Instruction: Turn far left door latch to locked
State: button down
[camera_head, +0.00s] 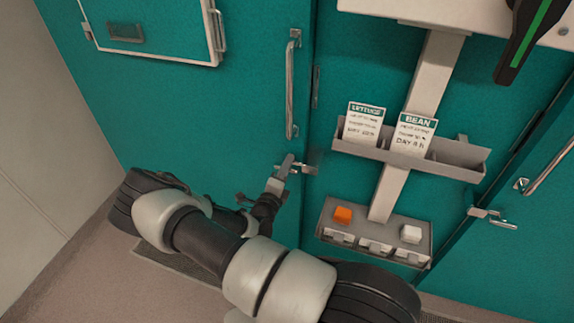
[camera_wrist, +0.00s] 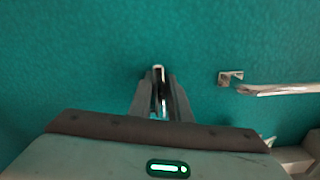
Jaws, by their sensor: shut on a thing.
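The far left door (camera_head: 220,110) is a teal panel with a window at its top left. Its metal latch (camera_head: 302,169) sits by the door's right edge, below the long vertical handle (camera_head: 291,85). My gripper (camera_head: 284,174) reaches the latch from the left and is shut on it. In the wrist view, a bright metal piece of the latch (camera_wrist: 158,72) shows between the two fingers of my gripper (camera_wrist: 161,98). Most of the latch lever is hidden by the fingers, so its exact angle is hard to tell.
Right of the door, a tray (camera_head: 460,158) holds a lettuce card (camera_head: 363,122) and a bean card (camera_head: 411,134). Below it, a box (camera_head: 335,222) bears an orange block (camera_head: 342,214) and a white block (camera_head: 411,234). Another door latch (camera_head: 487,213) is at right.

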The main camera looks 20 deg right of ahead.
jog(key=c, duration=1.6)
grip_release()
jog(key=shift+c, duration=0.2)
jog(key=v, duration=1.7)
jog(key=shift+a, duration=0.2)
jog(key=shift+s+r, duration=0.15)
